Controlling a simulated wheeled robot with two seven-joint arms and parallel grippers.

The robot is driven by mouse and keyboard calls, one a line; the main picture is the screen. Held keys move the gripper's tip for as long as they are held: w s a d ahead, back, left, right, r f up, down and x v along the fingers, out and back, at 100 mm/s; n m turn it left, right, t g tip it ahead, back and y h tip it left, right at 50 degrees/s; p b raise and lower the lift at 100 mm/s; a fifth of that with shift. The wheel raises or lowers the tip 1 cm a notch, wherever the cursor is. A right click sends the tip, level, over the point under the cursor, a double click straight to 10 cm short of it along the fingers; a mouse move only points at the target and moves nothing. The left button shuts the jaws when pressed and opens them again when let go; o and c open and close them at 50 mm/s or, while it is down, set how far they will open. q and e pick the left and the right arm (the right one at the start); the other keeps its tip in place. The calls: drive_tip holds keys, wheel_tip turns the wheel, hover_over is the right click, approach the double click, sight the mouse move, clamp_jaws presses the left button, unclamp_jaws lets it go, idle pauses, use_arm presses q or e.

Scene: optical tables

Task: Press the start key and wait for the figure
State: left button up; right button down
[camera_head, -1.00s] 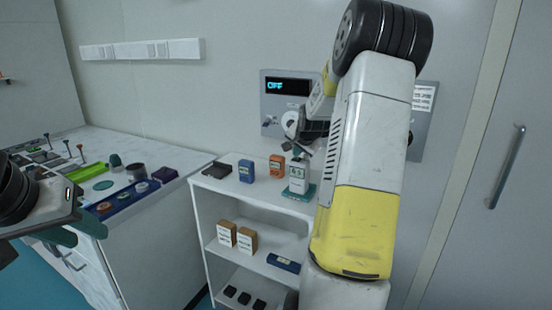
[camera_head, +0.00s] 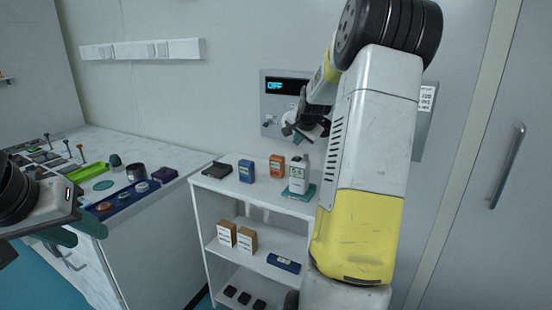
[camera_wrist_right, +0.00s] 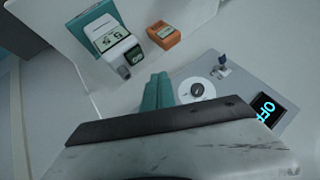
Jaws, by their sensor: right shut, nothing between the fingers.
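The grey wall panel (camera_head: 268,104) has a dark display (camera_head: 287,86) reading OFF in cyan. I cannot make out a start key; my right arm and gripper cover part of the panel. My right gripper (camera_head: 288,131) is in front of the panel's lower part, shut and empty; its teal fingers (camera_wrist_right: 157,92) are together. My left gripper (camera_head: 75,228) is at the lower left, far from the panel.
Below the panel a white shelf (camera_head: 222,184) carries a white device with a small screen (camera_head: 298,181), an orange box (camera_head: 277,166) and a blue box (camera_head: 246,171). A bench (camera_head: 140,215) with tools stands at left. A door handle (camera_head: 507,165) is at right.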

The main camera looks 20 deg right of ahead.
drive_tip(key=shift+r, duration=1.05)
drive_tip(key=s+a+r+n+g+y, duration=0.1)
drive_tip(key=s+a+r+n, duration=0.2)
drive_tip(key=s+a, duration=0.55)
drive_tip(key=s+a+r+n+y, duration=0.1)
drive_tip(key=s+a+r+n, duration=0.2)
drive_tip(key=s+a, duration=0.55)
drive_tip(key=s+a+f+n+g+y, duration=0.1)
drive_tip(key=s+a+f+n, duration=0.1)
drive_tip(key=s+a, duration=0.3)
drive_tip(key=s+a+f+n+y, duration=0.1)
drive_tip(key=s+a+n, duration=0.3)
drive_tip(key=s, duration=0.8)
drive_tip(key=shift+s+a+f+g, duration=0.25)
drive_tip(key=shift+a+f+g, duration=0.2)
drive_tip(key=shift+a, duration=0.25)
